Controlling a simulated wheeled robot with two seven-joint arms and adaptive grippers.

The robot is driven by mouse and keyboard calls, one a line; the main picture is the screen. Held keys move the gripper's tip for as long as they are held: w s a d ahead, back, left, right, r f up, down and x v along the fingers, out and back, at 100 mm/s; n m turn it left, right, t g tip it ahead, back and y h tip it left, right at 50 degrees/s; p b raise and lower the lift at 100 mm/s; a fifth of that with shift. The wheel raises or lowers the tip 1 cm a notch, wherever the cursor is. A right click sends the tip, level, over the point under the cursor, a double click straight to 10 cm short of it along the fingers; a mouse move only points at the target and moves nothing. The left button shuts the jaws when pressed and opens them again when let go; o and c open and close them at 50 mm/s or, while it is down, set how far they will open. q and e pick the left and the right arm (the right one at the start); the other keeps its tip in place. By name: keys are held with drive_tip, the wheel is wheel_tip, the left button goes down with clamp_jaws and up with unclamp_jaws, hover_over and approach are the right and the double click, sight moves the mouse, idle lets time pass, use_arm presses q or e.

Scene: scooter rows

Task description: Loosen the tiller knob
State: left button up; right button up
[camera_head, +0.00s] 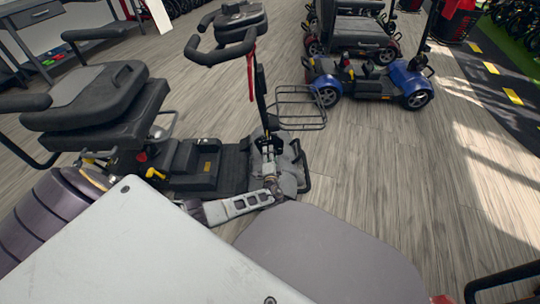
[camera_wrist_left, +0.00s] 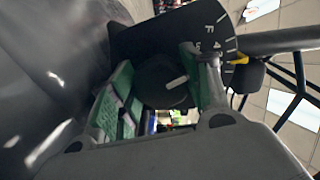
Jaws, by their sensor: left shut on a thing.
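The near mobility scooter stands at the left with its tiller (camera_head: 261,85) upright, a black handlebar (camera_head: 220,55) on top. My left gripper (camera_head: 267,152) is low at the tiller, beside its base. In the left wrist view, a round black knob (camera_wrist_left: 160,85) with a pale pointer line sits between the green-padded fingers of the left gripper, which is shut on it. A dark plate (camera_wrist_left: 195,32) with white marks and letters shows behind the knob. In the head view the knob is too small and covered to make out. My right gripper is not in view.
The scooter's black seat (camera_head: 85,95) is at the left, and its wire basket (camera_head: 300,108) is beside the tiller. A blue scooter (camera_head: 370,78) stands behind, with others in a row. A grey desk (camera_head: 50,35) is at the back left.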

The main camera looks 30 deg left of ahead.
use_arm(q)
drive_tip(key=shift+f, duration=0.1)
drive_tip(key=o, duration=1)
drive_tip(key=shift+m, duration=0.4)
